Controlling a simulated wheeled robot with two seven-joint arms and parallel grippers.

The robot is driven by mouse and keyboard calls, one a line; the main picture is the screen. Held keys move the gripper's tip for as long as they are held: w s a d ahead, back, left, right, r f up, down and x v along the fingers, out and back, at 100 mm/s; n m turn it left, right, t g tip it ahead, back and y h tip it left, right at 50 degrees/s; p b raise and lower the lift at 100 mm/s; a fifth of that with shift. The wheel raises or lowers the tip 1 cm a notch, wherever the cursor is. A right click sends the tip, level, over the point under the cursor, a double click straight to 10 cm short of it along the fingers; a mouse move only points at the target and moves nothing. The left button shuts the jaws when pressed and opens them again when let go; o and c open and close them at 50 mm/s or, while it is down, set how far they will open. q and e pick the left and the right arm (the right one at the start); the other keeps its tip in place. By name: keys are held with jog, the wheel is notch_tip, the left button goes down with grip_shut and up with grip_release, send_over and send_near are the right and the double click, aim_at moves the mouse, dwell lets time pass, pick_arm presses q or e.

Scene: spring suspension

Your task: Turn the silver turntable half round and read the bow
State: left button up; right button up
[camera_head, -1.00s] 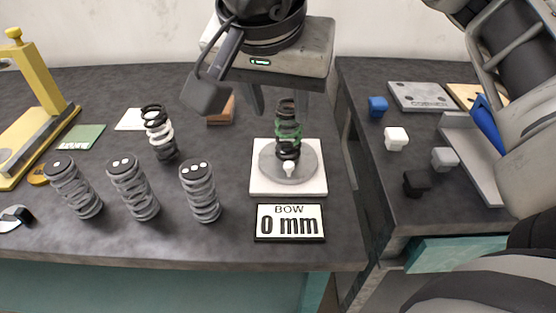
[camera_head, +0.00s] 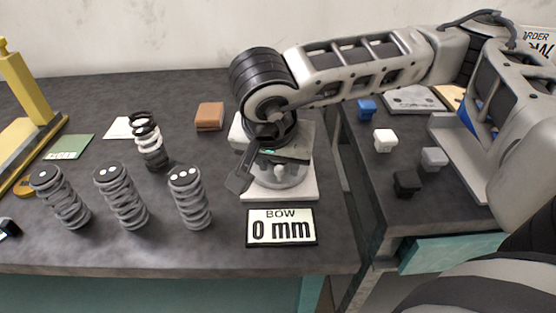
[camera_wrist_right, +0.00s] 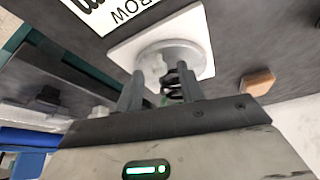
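The silver turntable (camera_head: 293,180) is a round disc on a white square base (camera_head: 308,190), with a small pale knob (camera_head: 281,171) on its near side. My right gripper (camera_wrist_right: 160,90) is over the turntable. In the wrist view its two fingers are apart, with the dark coil of a spring (camera_wrist_right: 171,84) showing between them; contact cannot be told. The knob also shows there (camera_wrist_right: 154,68). In the head view my wrist hides most of that spring. The bow display (camera_head: 281,227) in front of the base reads "BOW 0 mm". My left gripper is not in view.
Three grey springs with dotted black caps (camera_head: 122,198) stand to the left, with a black and white spring (camera_head: 149,142) behind them. A brown block (camera_head: 209,117) lies at the back. Several small cubes (camera_head: 385,140) are on the right table, beyond a gap.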

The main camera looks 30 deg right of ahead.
jog(key=shift+f, duration=0.1)
grip_shut()
